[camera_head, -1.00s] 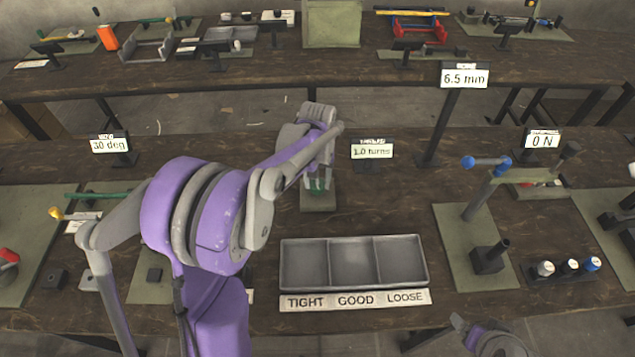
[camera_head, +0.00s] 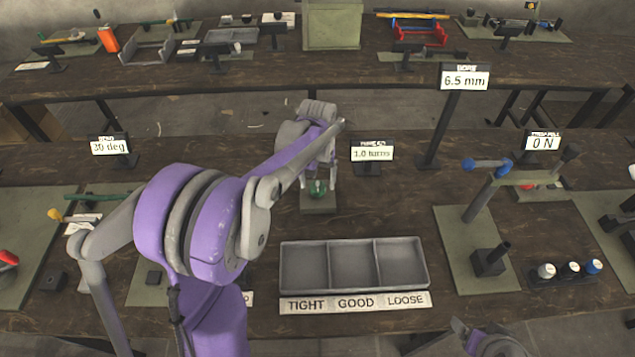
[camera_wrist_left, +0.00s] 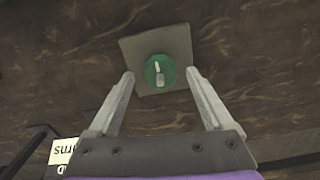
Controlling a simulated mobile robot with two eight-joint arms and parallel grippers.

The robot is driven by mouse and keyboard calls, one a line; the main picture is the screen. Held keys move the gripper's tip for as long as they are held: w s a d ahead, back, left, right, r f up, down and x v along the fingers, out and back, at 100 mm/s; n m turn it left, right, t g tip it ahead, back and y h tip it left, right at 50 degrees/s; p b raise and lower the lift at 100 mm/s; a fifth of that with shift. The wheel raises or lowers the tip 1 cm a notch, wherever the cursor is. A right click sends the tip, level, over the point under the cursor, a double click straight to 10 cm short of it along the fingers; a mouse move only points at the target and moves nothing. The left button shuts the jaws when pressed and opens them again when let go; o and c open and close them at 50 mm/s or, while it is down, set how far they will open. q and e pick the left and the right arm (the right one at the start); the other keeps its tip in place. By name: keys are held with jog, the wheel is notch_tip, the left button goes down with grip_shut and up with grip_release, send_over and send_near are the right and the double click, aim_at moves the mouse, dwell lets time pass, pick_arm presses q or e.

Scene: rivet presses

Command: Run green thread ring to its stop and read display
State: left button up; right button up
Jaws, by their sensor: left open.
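The green thread ring (camera_head: 317,188) sits on a small square grey-green plate (camera_head: 319,206) on the near bench; a pale stud shows in its middle in the left wrist view (camera_wrist_left: 160,71). My left gripper (camera_head: 319,184) is above it, pointing down. In the left wrist view its two fingers (camera_wrist_left: 160,78) are spread wide, one on each side of the ring, with gaps on both sides. The display (camera_head: 372,153) right of the plate reads 1.0 turns. My right gripper (camera_head: 480,335) shows only partly at the bottom edge, and its jaws are unclear.
A grey three-part tray (camera_head: 283,262) marked TIGHT, GOOD and LOOSE lies in front of the plate. Other displays read 6.5 mm (camera_head: 465,79), 0 N (camera_head: 543,143) and apparently 30 deg (camera_head: 110,147). A press stand (camera_head: 465,260) stands right of the tray.

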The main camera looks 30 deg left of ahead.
aim_at(318, 187)
pick_arm(q)
notch_tip(318, 187, up, 10)
dwell(0.3)
jog(key=shift+f, duration=0.15)
dwell(0.8)
jog(key=s+d+f+m+t, duration=0.2)
jog(key=s+d, duration=0.3)
jog(key=s, duration=0.4)
jog(key=s+d+f+m+t, duration=0.2)
jog(key=s+d, duration=0.3)
jog(key=s, duration=0.5)
jog(key=shift+s+d+f+m+t, duration=0.2)
jog(key=shift+f+m+t, duration=0.2)
jog(key=shift+f+t, duration=0.4)
